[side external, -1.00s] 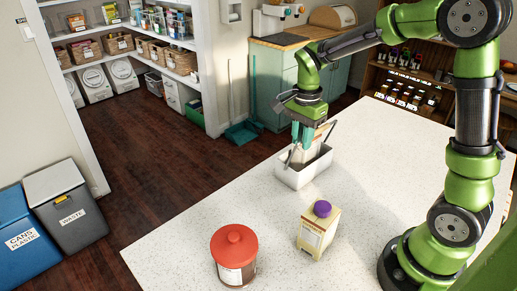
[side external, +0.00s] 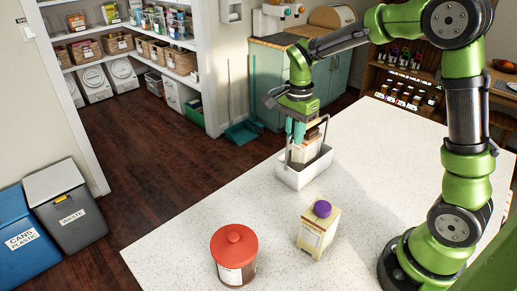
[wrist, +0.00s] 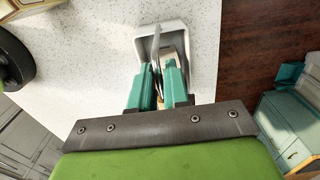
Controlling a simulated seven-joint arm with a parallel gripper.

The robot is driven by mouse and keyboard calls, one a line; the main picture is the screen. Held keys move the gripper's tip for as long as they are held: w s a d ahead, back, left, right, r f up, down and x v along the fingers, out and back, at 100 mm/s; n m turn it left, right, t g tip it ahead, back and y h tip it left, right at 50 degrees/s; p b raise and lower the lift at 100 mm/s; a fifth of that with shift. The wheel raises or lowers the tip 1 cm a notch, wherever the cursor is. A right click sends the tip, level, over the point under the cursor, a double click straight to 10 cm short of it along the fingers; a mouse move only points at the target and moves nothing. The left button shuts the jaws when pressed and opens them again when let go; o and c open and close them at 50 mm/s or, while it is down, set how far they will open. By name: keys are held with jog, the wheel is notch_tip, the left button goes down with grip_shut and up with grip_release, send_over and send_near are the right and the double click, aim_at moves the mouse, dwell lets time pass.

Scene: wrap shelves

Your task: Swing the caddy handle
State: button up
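The caddy is a white open box (side external: 292,181) standing on the speckled counter, also in the wrist view (wrist: 143,42). Its thin grey handle (side external: 327,127) now stands roughly upright over it in the side view. A pale carton with a brown top (side external: 306,149) sits inside the caddy. My gripper (side external: 295,134) points down over the caddy, at the near end of the handle's top bar. In the wrist view its teal fingers (wrist: 160,70) are close together, with the handle bar between them. The contact itself is partly hidden by the fingers.
A red-lidded canister (side external: 234,250) and a cream carton with a purple cap (side external: 319,230) stand on the counter's (side external: 190,224) front part. The counter is clear right of the caddy. Its left edge drops to the wooden floor.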

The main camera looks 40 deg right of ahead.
jog(key=shift+o, duration=1)
jog(key=shift+r, duration=0.1)
jog(key=shift+r, duration=3.4)
jog(key=shift+w+f+n, duration=0.15)
jog(key=shift+n, duration=0.45)
jog(key=s+a+r+n+t+y, duration=0.1)
jog(key=s+a+n+t, duration=0.2)
jog(key=s+n, duration=0.3)
jog(key=s+a+r+n+t+y, duration=0.1)
jog(key=s+a+r+n+t, duration=0.1)
jog(key=s+a+n+t, duration=0.2)
jog(key=shift+s+a+r+n, duration=0.3)
jog(key=shift+s+n, duration=1.2)
jog(key=shift+s, duration=1.65)
